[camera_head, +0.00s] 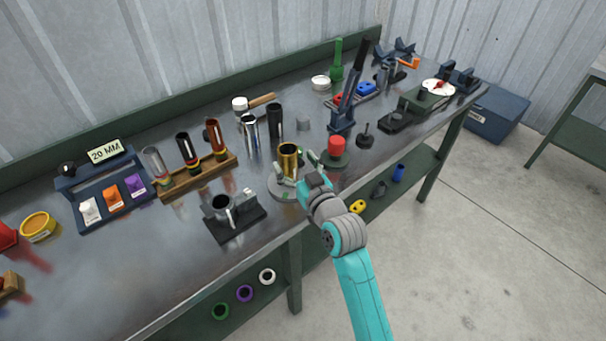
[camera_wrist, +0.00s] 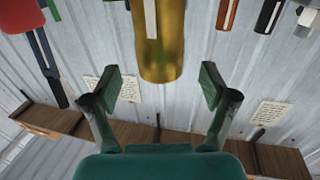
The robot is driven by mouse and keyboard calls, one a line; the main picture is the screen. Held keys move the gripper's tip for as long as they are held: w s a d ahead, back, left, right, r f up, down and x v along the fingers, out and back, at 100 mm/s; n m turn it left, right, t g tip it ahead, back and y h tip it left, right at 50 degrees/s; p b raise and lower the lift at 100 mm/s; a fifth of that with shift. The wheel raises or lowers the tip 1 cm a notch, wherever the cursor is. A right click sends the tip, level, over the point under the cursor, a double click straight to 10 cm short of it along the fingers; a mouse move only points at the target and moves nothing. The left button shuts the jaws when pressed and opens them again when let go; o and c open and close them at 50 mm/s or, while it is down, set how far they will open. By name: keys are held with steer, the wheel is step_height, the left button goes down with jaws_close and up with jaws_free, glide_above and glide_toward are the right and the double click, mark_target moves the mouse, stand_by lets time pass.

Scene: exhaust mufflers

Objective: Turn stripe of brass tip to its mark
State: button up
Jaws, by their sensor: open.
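The brass tip (camera_head: 289,160) stands upright on a round grey base (camera_head: 284,195) near the front edge of the bench. It also shows in the wrist view (camera_wrist: 164,62), where a pale stripe (camera_wrist: 151,18) runs along its side, left of its middle. My gripper (camera_head: 297,164) is open, with its green-padded fingers near the brass tip. In the wrist view my fingers (camera_wrist: 160,86) lie to either side of the tip's end with clear gaps, and nothing is held. I cannot make out the mark in either view.
A red button (camera_head: 336,146) stands close right of my gripper. A dark stand with a metal cup (camera_head: 222,212) is at the left front. Chrome and black tubes (camera_head: 275,121) stand behind the brass tip. A wooden rack (camera_head: 197,178) holds several tubes.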

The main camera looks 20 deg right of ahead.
mark_target(289, 153)
steer(key=shift+w+a, duration=0.2)
steer(key=shift+w, duration=2.05)
steer(key=c, duration=1.4)
steer(key=shift+f+m+g+h, duration=0.15)
steer(key=shift+m+h, duration=0.8)
steer(key=shift+h, duration=0.55)
steer(key=shift+r+m+g+h, duration=0.15)
steer(key=shift+m+h, duration=0.8)
steer(key=shift+h, duration=0.55)
steer(key=shift+m+g+h, duration=0.4)
steer(key=shift+m+h, duration=0.4)
steer(key=shift+h, duration=0.4)
steer(key=shift+d+m+g+h, duration=0.1)
steer(key=shift+m+g+h, duration=0.3)
steer(key=shift+m+h, duration=0.45)
steer(key=shift+m+g+h, duration=0.65)
steer(key=shift+g+h, duration=0.05)
steer(key=shift+h, duration=0.45)
steer(key=shift+s+m+g+h, duration=0.1)
steer(key=shift+m+g+h, duration=0.7)
steer(key=shift+h, duration=0.2)
